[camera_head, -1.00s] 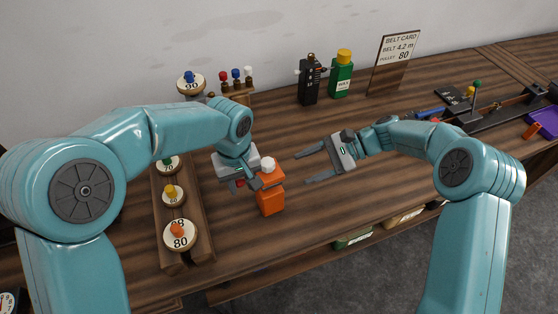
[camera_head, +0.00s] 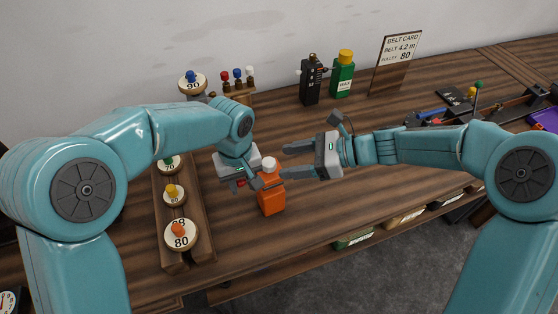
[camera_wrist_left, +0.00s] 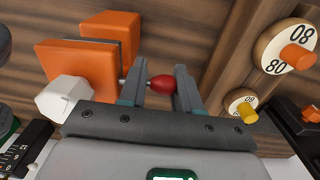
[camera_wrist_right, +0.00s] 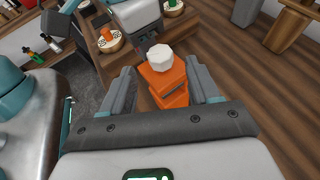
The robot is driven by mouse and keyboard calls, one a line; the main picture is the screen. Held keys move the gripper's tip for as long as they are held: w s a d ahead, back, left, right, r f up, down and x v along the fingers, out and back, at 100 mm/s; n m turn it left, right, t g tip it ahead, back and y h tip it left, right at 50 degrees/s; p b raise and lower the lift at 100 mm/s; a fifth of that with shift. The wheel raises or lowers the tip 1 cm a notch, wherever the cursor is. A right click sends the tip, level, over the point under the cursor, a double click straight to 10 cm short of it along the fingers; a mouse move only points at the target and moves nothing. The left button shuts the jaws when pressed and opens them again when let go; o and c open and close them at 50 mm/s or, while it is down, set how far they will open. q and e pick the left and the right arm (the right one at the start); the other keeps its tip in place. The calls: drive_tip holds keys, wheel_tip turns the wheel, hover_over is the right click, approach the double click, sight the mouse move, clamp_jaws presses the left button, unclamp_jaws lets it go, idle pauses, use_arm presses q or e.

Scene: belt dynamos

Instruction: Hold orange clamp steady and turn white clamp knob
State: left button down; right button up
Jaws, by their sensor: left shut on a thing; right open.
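The orange clamp (camera_head: 271,198) stands on the wooden bench with its white knob (camera_head: 269,164) on top. In the left wrist view the clamp (camera_wrist_left: 75,75) is left of the fingers, its white knob (camera_wrist_left: 66,98) facing the lower left. My left gripper (camera_wrist_left: 160,72) is shut on the red handle (camera_wrist_left: 162,84) at the clamp's side. My right gripper (camera_head: 283,160) is open, its fingers pointing at the clamp from the right. In the right wrist view the white knob (camera_wrist_right: 159,56) and orange body (camera_wrist_right: 167,85) lie between the spread fingers, apparently untouched.
A wooden rack with numbered pulleys (camera_head: 181,235) is left of the clamp. A black device (camera_head: 311,80), a green bottle (camera_head: 342,75) and the belt card (camera_head: 396,60) stand at the back. A belt track (camera_head: 510,108) lies right.

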sight(278, 167)
drive_tip(key=shift+x, duration=1.75)
drive_tip(key=c, duration=1.1)
drive_tip(key=shift+o, duration=0.2)
drive_tip(key=shift+w+n+g, duration=0.1)
drive_tip(key=shift+n+g, duration=0.2)
drive_tip(key=n+g, duration=0.3)
drive_tip(key=shift+w+g, duration=0.3)
drive_tip(key=shift+w, duration=0.05)
drive_tip(key=shift+w+a+r+n+g+h, duration=0.1)
drive_tip(key=shift+n+g+h, duration=0.05)
drive_tip(key=shift+n+g, duration=0.5)
drive_tip(key=shift+w+n+g+h, duration=0.1)
drive_tip(key=shift+n+g+h, duration=0.05)
drive_tip(key=shift+n+g, duration=0.45)
drive_tip(key=shift+g, duration=0.35)
